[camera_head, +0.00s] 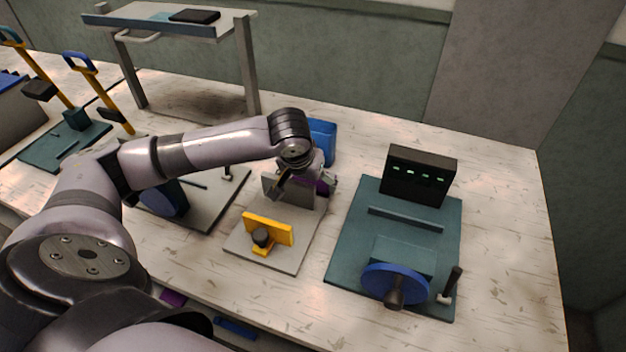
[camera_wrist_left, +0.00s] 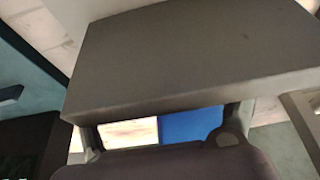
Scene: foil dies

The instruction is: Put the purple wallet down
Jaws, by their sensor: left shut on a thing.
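My left gripper (camera_head: 303,185) is over the grey fixture in the middle of the bench, at its upright grey block. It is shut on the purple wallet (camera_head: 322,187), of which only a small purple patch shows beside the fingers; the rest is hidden. In the left wrist view a large grey block fills the upper middle, and a dark rounded shape along the bottom edge is too plain to name. I cannot tell whether the wallet touches the fixture. My right gripper is not in view.
The grey fixture plate (camera_head: 260,252) carries a yellow clamp (camera_head: 268,229). A teal press base (camera_head: 345,250) with a blue handwheel (camera_head: 392,284) stands right. A blue bin (camera_head: 322,138) is behind the gripper. A raised shelf (camera_head: 160,22) stands back left. The bench's right end is clear.

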